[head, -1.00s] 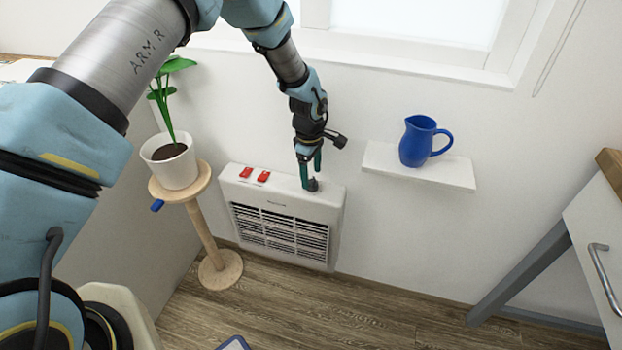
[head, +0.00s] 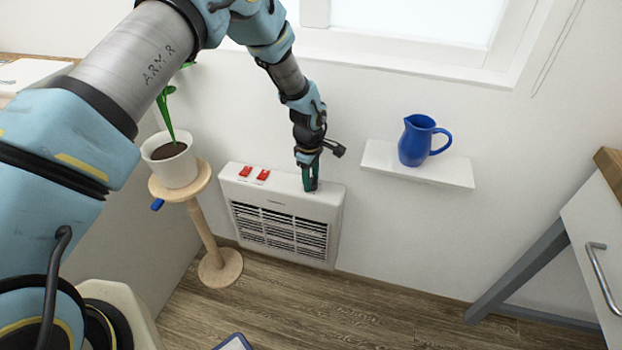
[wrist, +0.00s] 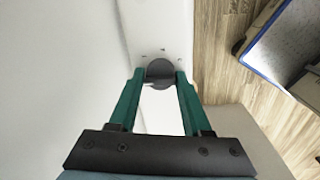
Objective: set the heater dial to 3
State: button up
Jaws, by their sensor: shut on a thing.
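The white heater (head: 284,204) is on the wall below the window, with a dark grille on its front. Its round dark grey dial (wrist: 159,68) shows in the wrist view, with small marks around its far side that are too small to read. I cannot tell which number the dial points to. My gripper (head: 311,188) reaches down to the right end of the heater's top. In the wrist view the green fingers of my gripper (wrist: 160,75) are on either side of the dial and shut on it. In the head view the fingers hide most of the dial.
A potted plant (head: 172,163) on a wooden stand (head: 206,233) is to the left. A blue jug (head: 416,142) stands on a white wall shelf (head: 455,174) to the right.

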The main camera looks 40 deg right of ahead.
grip_shut()
